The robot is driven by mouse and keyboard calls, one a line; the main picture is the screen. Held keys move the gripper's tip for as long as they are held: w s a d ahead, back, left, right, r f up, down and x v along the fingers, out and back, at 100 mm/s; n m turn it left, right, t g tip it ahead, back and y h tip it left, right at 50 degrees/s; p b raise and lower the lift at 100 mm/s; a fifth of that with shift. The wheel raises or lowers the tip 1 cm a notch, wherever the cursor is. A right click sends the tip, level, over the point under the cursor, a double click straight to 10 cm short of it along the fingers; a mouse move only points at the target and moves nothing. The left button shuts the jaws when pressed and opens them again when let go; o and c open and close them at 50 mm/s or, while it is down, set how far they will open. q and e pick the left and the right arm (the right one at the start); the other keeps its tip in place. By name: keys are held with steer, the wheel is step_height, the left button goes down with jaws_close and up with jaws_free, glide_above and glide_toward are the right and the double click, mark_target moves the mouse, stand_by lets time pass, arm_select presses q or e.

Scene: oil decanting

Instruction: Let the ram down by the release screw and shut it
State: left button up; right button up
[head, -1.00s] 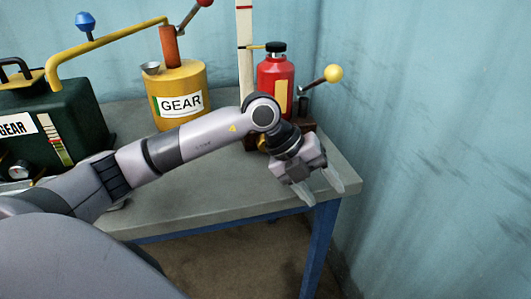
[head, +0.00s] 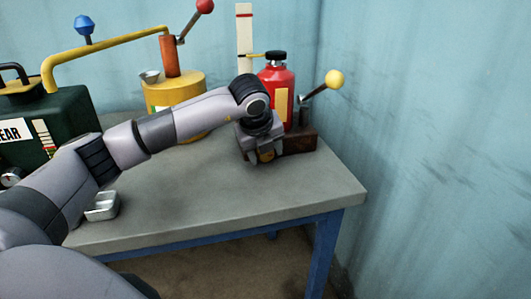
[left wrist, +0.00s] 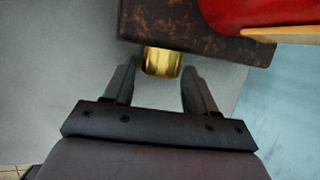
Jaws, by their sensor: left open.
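The red jack (head: 276,90) with a black cap stands upright on a dark brown base (head: 300,143) near the table's back right. A yellow pointer (head: 252,55) reaches from it to a white marked post (head: 244,38). A brass release screw (left wrist: 162,62) sticks out from the base; it also shows in the head view (head: 266,155). My left gripper (left wrist: 160,75) is open, with the screw's end between its fingertips and a gap on each side. In the head view the left gripper (head: 262,155) hides part of the base. My right gripper is not in view.
A lever with a yellow ball (head: 334,79) rises right of the jack. A yellow GEAR can (head: 180,90) and a green GEAR tank (head: 60,120) stand to the left. A small metal tray (head: 102,206) lies near the front. The front right tabletop is clear.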

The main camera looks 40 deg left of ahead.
arm_select(q)
steer(key=shift+w+f, duration=0.2)
steer(key=shift+f, duration=0.2)
steer(key=c, duration=0.8)
steer(key=shift+w+d+r+g+y+p, duration=0.1)
steer(key=shift+r+g+y+p, duration=0.3)
steer(key=shift+p, duration=0.6)
steer(key=shift+f+m+g+y+p, duration=0.3)
steer(key=shift+g+y+p, duration=0.1)
steer(key=shift+g+p, duration=0.25)
steer(key=o, duration=0.8)
